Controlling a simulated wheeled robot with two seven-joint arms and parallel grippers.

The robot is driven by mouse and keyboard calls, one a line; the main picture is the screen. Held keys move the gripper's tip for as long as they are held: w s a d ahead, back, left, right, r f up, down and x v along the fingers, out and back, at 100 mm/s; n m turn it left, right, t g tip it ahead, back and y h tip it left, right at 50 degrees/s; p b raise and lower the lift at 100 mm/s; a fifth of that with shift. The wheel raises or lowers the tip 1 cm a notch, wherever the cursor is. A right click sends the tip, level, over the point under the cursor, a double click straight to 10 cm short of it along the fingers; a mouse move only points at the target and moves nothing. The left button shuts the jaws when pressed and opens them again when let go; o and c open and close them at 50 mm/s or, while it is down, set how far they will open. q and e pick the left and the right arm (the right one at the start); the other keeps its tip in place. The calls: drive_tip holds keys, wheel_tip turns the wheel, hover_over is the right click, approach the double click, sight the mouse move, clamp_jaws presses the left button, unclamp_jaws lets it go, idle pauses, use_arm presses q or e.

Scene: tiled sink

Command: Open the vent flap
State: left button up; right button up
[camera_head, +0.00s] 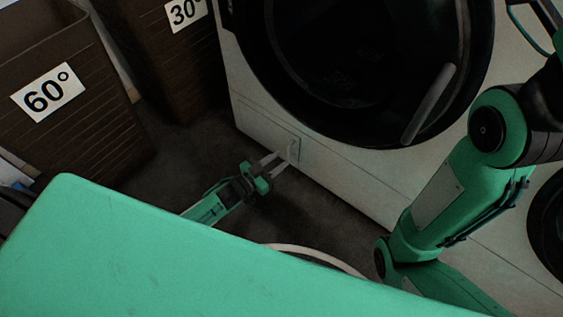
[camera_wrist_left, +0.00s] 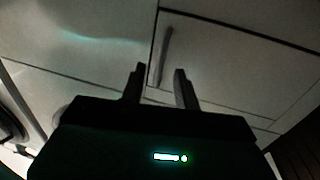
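The vent flap (camera_head: 297,152) is a small pale panel low on the front of the white washing machine (camera_head: 335,172). It looks closed, flush with the front. In the left wrist view the flap (camera_wrist_left: 235,70) fills the upper right, with a slim upright handle (camera_wrist_left: 166,52) near its left edge. My left gripper (camera_head: 281,159) reaches to the flap from the left. Its two fingers also show in the left wrist view (camera_wrist_left: 160,88), spread apart with the lower end of the handle appearing between their tips. Whether they touch it I cannot tell. My right gripper is not in view.
The machine's dark round door (camera_head: 350,60) with its long bar handle (camera_head: 430,104) is above the flap. Brown baskets marked 60° (camera_head: 100,125) and 30° (camera_head: 165,65) stand at the left. Dark floor (camera_head: 200,160) lies clear between the baskets and the machine.

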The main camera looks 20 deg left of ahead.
use_arm(q)
drive_tip(key=shift+x, duration=1)
clamp_jaws()
drive_tip(key=shift+s, duration=0.1)
